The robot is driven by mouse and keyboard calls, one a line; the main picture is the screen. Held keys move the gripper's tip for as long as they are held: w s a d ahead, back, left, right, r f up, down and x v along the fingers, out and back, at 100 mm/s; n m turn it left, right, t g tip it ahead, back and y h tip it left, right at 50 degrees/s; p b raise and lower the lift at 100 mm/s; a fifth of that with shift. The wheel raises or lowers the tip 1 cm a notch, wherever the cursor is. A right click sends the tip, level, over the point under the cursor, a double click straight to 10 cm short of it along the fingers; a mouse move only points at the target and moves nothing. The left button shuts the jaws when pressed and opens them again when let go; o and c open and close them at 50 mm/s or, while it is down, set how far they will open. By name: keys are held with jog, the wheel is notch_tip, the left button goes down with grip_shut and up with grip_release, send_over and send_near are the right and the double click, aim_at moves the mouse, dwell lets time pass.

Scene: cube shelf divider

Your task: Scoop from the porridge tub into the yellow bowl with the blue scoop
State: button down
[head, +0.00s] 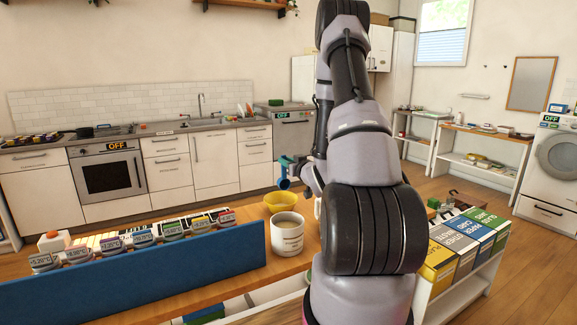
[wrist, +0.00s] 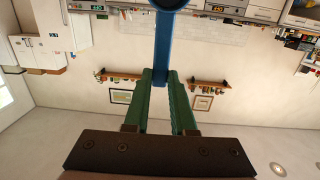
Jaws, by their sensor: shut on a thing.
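The white porridge tub (head: 287,234) stands upright on the wooden counter, with pale porridge showing at its open top. The yellow bowl (head: 280,202) sits just behind it. The blue scoop (head: 284,173) is in the air above and behind the bowl, and its round end shows. In the wrist view the green fingers of my gripper (wrist: 160,82) are shut on the blue handle of the scoop (wrist: 163,45). The scoop's end is cut off at the top there, so I cannot tell whether it holds porridge. In the head view my arm hides most of the gripper.
A blue divider panel (head: 165,277) runs along the counter's front left. Coloured recycling bins (head: 455,250) stand at right. Open floor lies between counter and kitchen units.

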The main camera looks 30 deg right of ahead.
jog(key=w+g, duration=0.2)
jog(key=w+r+g, duration=0.1)
jog(key=w, duration=0.1)
jog(key=shift+g, duration=0.4)
jog(key=w+f+g, duration=0.7)
jog(key=w+g, duration=0.1)
jog(key=g, duration=0.5)
jog(key=shift+g, duration=0.3)
dwell(0.4)
jog(key=shift+w+a, duration=0.1)
dwell(0.9)
